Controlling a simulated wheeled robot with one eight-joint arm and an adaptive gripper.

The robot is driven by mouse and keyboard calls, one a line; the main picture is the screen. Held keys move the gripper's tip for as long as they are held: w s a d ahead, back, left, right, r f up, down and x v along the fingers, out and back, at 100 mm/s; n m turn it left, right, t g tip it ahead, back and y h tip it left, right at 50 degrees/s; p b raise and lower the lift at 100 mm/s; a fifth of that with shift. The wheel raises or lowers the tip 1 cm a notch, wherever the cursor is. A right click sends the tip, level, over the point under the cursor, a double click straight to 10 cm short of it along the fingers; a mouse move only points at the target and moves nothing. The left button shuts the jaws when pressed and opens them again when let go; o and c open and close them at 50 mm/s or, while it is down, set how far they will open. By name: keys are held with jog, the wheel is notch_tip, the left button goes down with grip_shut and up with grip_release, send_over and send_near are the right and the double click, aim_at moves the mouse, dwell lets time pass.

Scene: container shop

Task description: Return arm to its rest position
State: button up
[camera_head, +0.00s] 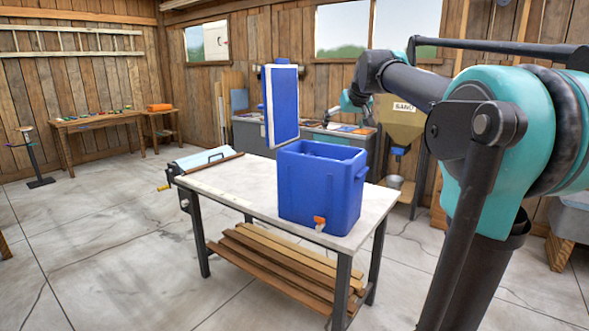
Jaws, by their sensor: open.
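My arm comes in from the right, teal and black, and reaches over toward the back of the room. Its far end, with my gripper (328,117), is small in the picture, just right of the raised lid and apart from it. My gripper is open and seems empty; its fingers are hard to make out. A blue cooler box (318,192) with an orange spigot stands on the light-topped table (235,190). Its blue lid (284,105) with a pale edge stands upright at the back left of the box. The inside of the box is mostly hidden.
Wooden planks (280,262) lie on the table's lower shelf. A roller-like device (205,160) is at the table's left end. A grey workbench (250,135) and a tan hopper (400,118) stand behind.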

jog(key=s+d+f+m+g+h, duration=0.1)
jog(key=s+f+g, duration=0.1)
jog(key=s+f, duration=1.6)
jog(key=s+d+f+m+g, duration=0.1)
jog(key=s+d+f+g, duration=0.1)
jog(key=s+f, duration=1.6)
notch_tip(320, 180, down, 6)
jog(key=shift+s+f+g+h, duration=0.25)
jog(key=shift+g+h, duration=0.05)
jog(key=shift+h, duration=0.1)
